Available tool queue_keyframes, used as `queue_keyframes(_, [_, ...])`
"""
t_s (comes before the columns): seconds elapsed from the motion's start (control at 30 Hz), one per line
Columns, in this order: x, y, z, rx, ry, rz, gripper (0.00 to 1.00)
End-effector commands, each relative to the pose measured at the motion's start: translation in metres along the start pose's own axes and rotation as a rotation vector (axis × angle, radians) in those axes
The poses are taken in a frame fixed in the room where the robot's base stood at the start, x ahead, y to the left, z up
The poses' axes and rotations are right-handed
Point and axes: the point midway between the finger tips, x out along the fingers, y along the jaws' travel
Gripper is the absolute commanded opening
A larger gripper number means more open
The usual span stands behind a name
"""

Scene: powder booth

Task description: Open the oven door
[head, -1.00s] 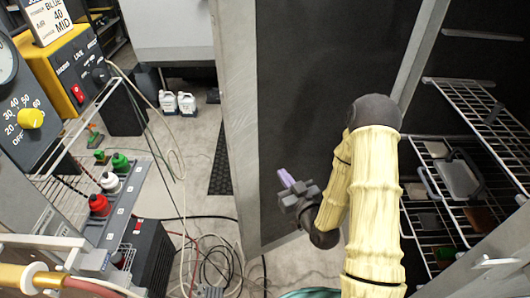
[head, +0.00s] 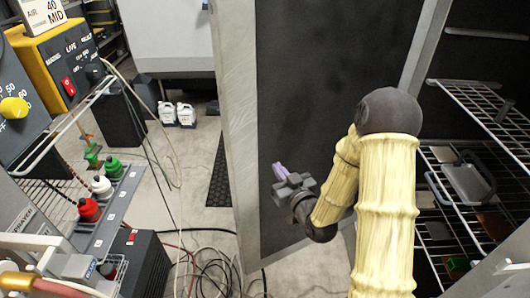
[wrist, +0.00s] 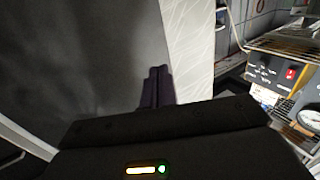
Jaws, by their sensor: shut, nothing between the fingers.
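The oven door (head: 305,110) stands swung wide open, its dark inner panel and pale metal edge (head: 232,130) showing in the head view. My gripper (head: 279,169), with purple fingers, is in front of the lower part of the dark panel. It is shut and empty. In the wrist view, the fingers (wrist: 157,85) lie against the dark door panel (wrist: 80,60), close to its pale edge (wrist: 188,45); I cannot tell whether they touch it. The oven interior with wire racks (head: 490,125) is open to the right of my arm. No handle shows.
A grey tray (head: 468,183) rests on a lower rack. Hoses and cables (head: 210,265) lie on the floor. White jugs (head: 177,114) stand further back.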

Motion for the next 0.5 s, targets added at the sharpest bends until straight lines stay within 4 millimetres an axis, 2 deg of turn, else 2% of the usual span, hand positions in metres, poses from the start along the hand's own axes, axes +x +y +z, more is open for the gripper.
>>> queue_keyframes(0.5, [0.079, 0.000, -0.004, 0.001, 0.000, 0.001, 0.00])
